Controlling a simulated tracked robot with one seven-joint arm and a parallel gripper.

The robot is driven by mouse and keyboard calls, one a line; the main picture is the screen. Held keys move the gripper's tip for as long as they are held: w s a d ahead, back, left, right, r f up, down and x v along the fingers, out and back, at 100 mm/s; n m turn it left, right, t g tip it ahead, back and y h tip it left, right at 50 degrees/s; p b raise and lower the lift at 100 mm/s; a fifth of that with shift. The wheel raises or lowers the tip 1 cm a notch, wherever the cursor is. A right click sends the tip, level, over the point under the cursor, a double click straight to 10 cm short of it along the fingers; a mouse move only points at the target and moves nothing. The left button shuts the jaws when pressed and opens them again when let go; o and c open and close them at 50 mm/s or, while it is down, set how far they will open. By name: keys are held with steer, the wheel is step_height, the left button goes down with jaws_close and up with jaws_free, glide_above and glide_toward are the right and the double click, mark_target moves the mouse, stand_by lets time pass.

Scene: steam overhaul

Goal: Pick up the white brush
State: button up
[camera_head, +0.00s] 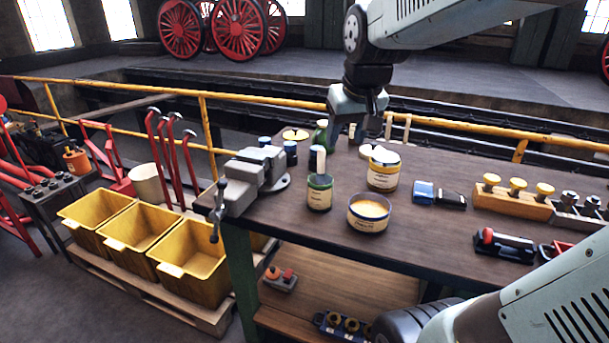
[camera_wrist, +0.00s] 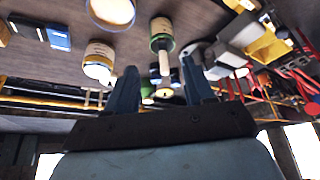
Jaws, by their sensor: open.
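A white upright piece, which looks like the white brush (camera_head: 321,161), stands at the green-labelled jar (camera_head: 319,194) on the workbench. It also shows in the wrist view (camera_wrist: 163,62), at the jar's rim. Its lower part is hidden by the jar, so I cannot tell how deep it sits. My gripper (camera_head: 358,118) is above the bench's far side, behind and right of the jar. In the wrist view my gripper (camera_wrist: 160,90) has its two fingers spread, with nothing held between them.
A cream tin (camera_head: 383,176) with a white top and an open tin (camera_head: 368,214) stand right of the jar. A grey vise (camera_head: 250,180) is at the left. Blue and black blocks (camera_head: 424,192) lie farther right. A yellow rail (camera_head: 450,126) runs behind the bench (camera_head: 420,235).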

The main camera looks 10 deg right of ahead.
glide_toward(320, 162)
step_height(320, 162, up, 3)
steer(key=shift+g, duration=0.3)
steer(key=x, duration=0.9)
steer(key=shift+w+d, duration=0.1)
steer(key=shift+d, duration=0.2)
steer(key=shift+x, duration=2.55)
steer(key=shift+w+r, duration=0.1)
jaws_close()
